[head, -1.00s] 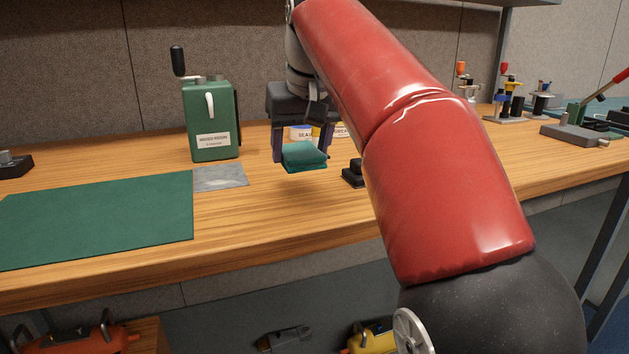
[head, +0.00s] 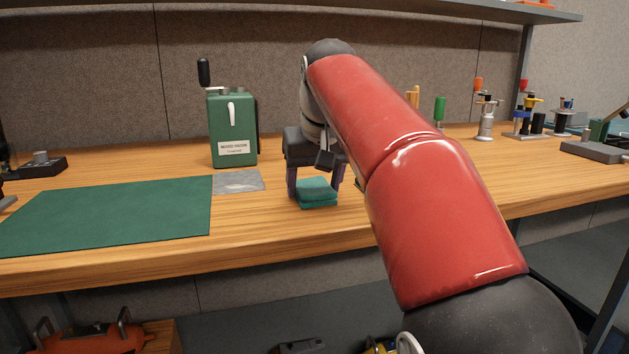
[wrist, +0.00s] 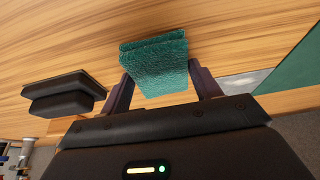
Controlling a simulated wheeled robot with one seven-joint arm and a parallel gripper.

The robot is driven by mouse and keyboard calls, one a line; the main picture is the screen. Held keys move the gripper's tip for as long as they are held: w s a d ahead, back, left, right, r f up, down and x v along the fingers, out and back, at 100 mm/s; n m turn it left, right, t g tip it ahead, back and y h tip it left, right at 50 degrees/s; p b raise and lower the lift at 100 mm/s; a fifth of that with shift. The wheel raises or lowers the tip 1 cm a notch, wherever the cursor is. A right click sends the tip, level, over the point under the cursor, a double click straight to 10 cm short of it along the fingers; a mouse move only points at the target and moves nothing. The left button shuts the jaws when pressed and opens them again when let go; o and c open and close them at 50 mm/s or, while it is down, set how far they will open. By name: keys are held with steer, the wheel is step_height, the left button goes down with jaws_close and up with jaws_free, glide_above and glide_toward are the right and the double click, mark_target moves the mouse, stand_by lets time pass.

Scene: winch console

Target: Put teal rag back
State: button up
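The teal rag (head: 317,193) is a folded, layered pad near the front of the wooden bench, right of the grey patch. My gripper (head: 316,187) points down with one finger on each side of it. In the wrist view the rag (wrist: 156,64) fills the space between the fingertips (wrist: 160,70), and both fingers appear to touch its sides. The rag is at or just above the bench top; I cannot tell whether it touches.
A grey patch (head: 238,181) and a green mat (head: 110,215) lie to the left. A green crank box (head: 232,130) stands behind. A black block (wrist: 65,95) is beside the gripper in the wrist view. Bare wood (head: 270,225) lies in front.

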steer(key=o, duration=0.4)
steer(key=shift+c, duration=0.2)
steer(key=p+v, duration=0.1)
steer(key=v, duration=0.7)
steer(key=shift+r+p, duration=0.1)
steer(key=shift+p, duration=0.3)
steer(key=shift+s, duration=0.15)
